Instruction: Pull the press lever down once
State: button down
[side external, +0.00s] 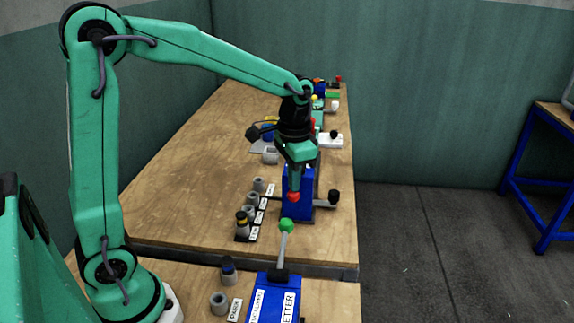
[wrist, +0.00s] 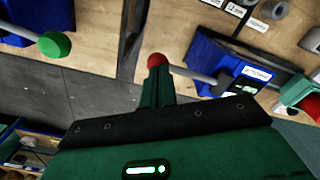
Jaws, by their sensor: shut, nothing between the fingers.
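A blue press (side external: 295,205) stands on the far table with a red lever knob (side external: 293,197). In the wrist view the red knob (wrist: 158,60) ends a grey lever that runs to the blue press (wrist: 215,65). My gripper (side external: 294,186) points down right at the red knob; its shut fingers (wrist: 157,85) hold nothing. The fingertips look close to the knob or touching it; I cannot tell which. A second blue press (side external: 270,298) stands nearer, with a grey lever raised to a green knob (side external: 287,225). That green knob (wrist: 54,44) also shows at the wrist view's upper left.
A black knob (side external: 334,196) sticks out right of the far press. Several grey cylinders (side external: 250,211) stand on labelled spots to its left. Two more cylinders (side external: 228,271) are near my base. More devices (side external: 330,138) stand behind. Bare wood lies at the left.

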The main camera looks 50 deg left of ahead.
jog(key=shift+f, duration=1.25)
jog(key=shift+r, duration=0.1)
notch_tip(320, 180, up, 12)
jog(key=shift+r, duration=0.2)
dwell(2.2)
dwell(0.3)
jog(key=s+f+n+t, duration=0.3)
jog(key=s+t, duration=0.2)
jog(key=s, duration=1.1)
jog(key=shift+s+a+f+t, duration=0.2)
jog(key=shift+s+a+t, duration=0.05)
jog(key=shift+s+t, duration=0.1)
